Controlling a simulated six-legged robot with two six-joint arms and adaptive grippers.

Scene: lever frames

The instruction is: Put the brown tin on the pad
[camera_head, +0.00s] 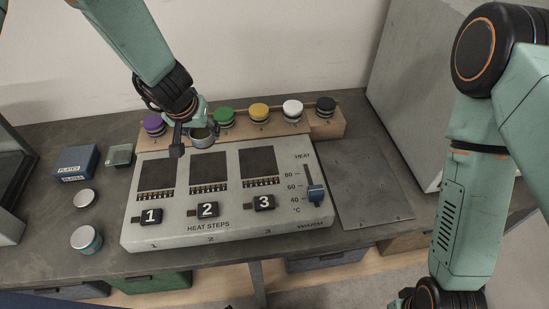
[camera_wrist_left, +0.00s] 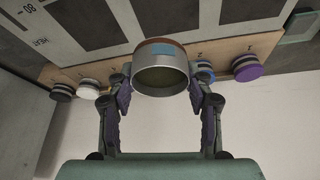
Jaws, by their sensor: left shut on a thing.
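My left gripper (camera_head: 192,128) is shut on a small round metal tin (camera_head: 202,142), held near the back edge of the heat panel, in front of the wooden rack. In the left wrist view the tin (camera_wrist_left: 160,76) sits between both fingers (camera_wrist_left: 162,92); it is grey with a brown band and a blue mark. The heat panel (camera_head: 180,236) carries three dark square pads: one above label 1 (camera_head: 157,174), one above label 2 (camera_head: 207,168), one above label 3 (camera_head: 259,162). The tin looks above the panel; its exact height is unclear. My right gripper is out of view.
The wooden rack (camera_head: 325,125) holds several colour-topped knobs, including purple (camera_head: 153,123), yellow (camera_head: 259,111) and black (camera_head: 325,104). A flat grey plate (camera_head: 365,185) lies right. Two lidded tins (camera_head: 86,239) and a blue box (camera_head: 75,163) stand left.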

